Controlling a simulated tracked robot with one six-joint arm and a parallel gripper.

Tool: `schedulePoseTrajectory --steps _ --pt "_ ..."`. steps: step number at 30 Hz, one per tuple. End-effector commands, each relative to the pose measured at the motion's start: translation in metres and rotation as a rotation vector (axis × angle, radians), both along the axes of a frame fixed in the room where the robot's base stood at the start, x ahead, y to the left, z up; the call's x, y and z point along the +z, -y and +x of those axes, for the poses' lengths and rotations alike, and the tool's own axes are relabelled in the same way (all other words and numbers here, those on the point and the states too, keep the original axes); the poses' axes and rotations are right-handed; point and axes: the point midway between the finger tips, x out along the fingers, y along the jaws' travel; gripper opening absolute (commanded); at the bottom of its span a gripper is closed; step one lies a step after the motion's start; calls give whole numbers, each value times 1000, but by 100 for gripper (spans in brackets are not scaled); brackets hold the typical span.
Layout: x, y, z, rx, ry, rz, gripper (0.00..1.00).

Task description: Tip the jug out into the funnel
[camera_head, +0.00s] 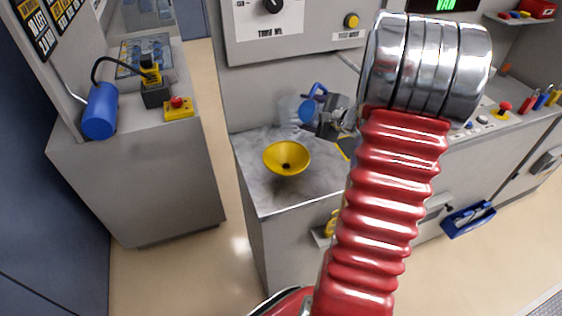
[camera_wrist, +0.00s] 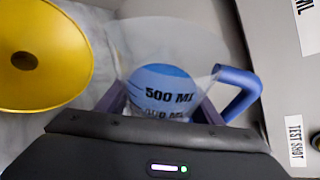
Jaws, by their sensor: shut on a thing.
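The jug (camera_head: 289,109) is clear, with blue liquid inside and a blue handle. It is at the back of the grey counter, behind and slightly right of the yellow funnel (camera_head: 287,158). My gripper (camera_head: 328,118) is shut on the jug; my arm partly hides it in the head view. In the wrist view, the jug's liquid (camera_wrist: 160,78) shows behind a 500 ML mark, between my two fingers. The handle (camera_wrist: 238,92) is on the right. The funnel (camera_wrist: 62,50) is at the left, apart from the jug, with its dark hole visible. I cannot tell the jug's exact tilt.
A grey panel with a black knob (camera_head: 272,6) and a yellow button (camera_head: 351,20) stands behind the counter (camera_head: 262,192). A separate bench at left holds a blue cylinder (camera_head: 100,112) and a red button on a yellow box (camera_head: 178,108). A blue tray (camera_head: 467,219) is at lower right.

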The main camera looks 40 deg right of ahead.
Motion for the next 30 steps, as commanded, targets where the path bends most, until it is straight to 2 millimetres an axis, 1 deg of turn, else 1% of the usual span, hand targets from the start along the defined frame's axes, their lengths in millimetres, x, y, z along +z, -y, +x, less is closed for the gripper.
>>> schedulePoseTrajectory --steps 9,12,30 --pt "1 1 1 1 20 -77 18" --pt "-2 1 1 1 26 -100 18" --pt "-9 2 1 1 42 -165 18"
